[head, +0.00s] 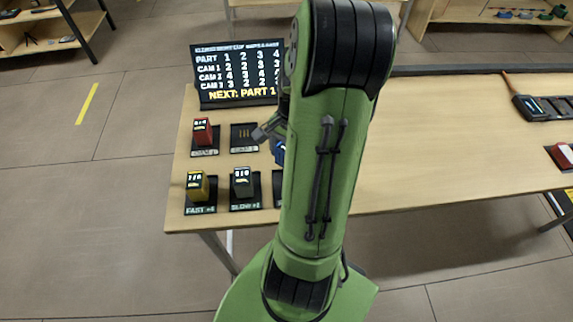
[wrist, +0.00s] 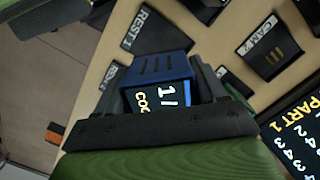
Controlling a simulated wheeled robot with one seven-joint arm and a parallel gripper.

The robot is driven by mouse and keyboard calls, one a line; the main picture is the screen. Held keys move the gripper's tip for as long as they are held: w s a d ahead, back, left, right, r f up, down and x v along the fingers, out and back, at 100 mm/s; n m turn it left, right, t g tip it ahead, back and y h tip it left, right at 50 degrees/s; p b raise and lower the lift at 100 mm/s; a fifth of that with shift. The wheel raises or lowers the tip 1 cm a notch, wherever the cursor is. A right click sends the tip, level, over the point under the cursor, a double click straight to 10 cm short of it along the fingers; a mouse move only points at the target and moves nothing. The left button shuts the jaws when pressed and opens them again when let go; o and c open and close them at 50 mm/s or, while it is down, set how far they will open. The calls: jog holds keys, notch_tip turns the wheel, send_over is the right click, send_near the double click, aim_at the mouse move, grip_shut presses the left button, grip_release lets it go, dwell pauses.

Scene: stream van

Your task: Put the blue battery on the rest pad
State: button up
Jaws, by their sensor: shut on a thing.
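The blue battery (wrist: 165,70) sits between the two dark fingers of my gripper (wrist: 160,84) in the wrist view, with a lit label facing the camera. My gripper is shut on it. In the head view a small piece of the blue battery (head: 279,153) shows beside my green arm, which hides the rest. A dark pad marked REST 1 (wrist: 146,28) lies beyond the battery in the wrist view and looks bare where it shows. Another pad with a partly hidden label (wrist: 108,75) is left of the battery. I cannot tell whether the battery touches anything below.
A red battery (head: 202,133), a yellow battery (head: 197,186) and a dark grey battery (head: 242,182) stand on pads at the table's left end. An empty pad (head: 243,146) is beside the red one. A black score screen (head: 238,76) stands behind. The table's middle (head: 440,140) is clear.

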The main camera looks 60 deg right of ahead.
jog(key=f+b, duration=0.1)
jog(key=f, duration=0.2)
jog(key=f+b, duration=0.1)
jog(key=f, duration=0.2)
jog(key=f+b, duration=0.1)
jog(key=f, duration=0.2)
jog(key=shift+s+a+f, duration=0.3)
jog(key=shift+f, duration=0.1)
jog(key=shift+r, duration=0.1)
jog(key=o, duration=0.9)
jog(key=shift+f, duration=0.2)
jog(key=shift+c, duration=0.2)
jog(key=o, duration=0.4)
jog(key=shift+o, duration=0.2)
jog(key=shift+r, duration=0.1)
